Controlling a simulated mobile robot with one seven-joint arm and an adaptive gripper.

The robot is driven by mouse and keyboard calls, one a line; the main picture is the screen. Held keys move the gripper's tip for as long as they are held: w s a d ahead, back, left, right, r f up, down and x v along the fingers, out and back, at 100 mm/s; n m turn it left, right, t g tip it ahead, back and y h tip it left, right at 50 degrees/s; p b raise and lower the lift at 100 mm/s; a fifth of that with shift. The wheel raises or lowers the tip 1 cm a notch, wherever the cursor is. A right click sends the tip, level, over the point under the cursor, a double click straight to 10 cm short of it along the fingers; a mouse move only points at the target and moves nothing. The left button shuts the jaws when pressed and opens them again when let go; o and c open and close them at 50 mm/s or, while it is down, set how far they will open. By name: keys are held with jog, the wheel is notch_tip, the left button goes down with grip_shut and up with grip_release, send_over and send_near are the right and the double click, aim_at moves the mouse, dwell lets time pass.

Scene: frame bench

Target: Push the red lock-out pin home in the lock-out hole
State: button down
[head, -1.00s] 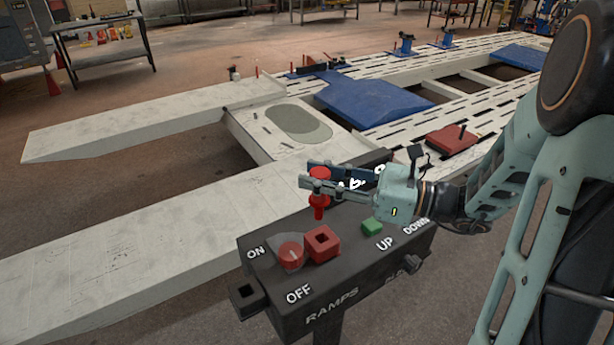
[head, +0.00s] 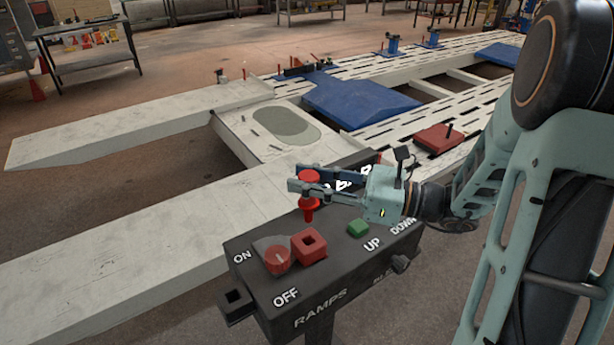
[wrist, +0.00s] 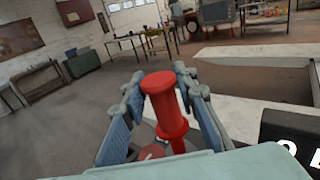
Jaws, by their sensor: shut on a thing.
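My gripper (head: 305,181) is shut on the red lock-out pin (head: 308,208), and the pin hangs upright with its narrow end down. In the wrist view the pin's red head (wrist: 160,97) stands between the two fingers. In the head view the pin shows above and just behind a raised red square block (head: 309,248) with a dark square hole, on the black control box (head: 345,262). The pin's tip looks clear of the hole. The exact gap and sideways offset cannot be told.
A red ON/OFF knob (head: 277,261) sits left of the block, and a green button (head: 358,228) sits right of it. A black square socket (head: 236,300) juts from the box's left end. Pale ramps (head: 130,245) lie behind.

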jog(key=b, duration=0.3)
send_over(307, 222)
jog(key=w, duration=0.1)
jog(key=shift+f, duration=2.3)
jog(key=shift+f+b, duration=1.6)
jog(key=shift+f, duration=1.5)
jog(key=c, duration=1.5)
grip_release()
jog(key=shift+o, duration=0.2)
jog(key=v, duration=1.2)
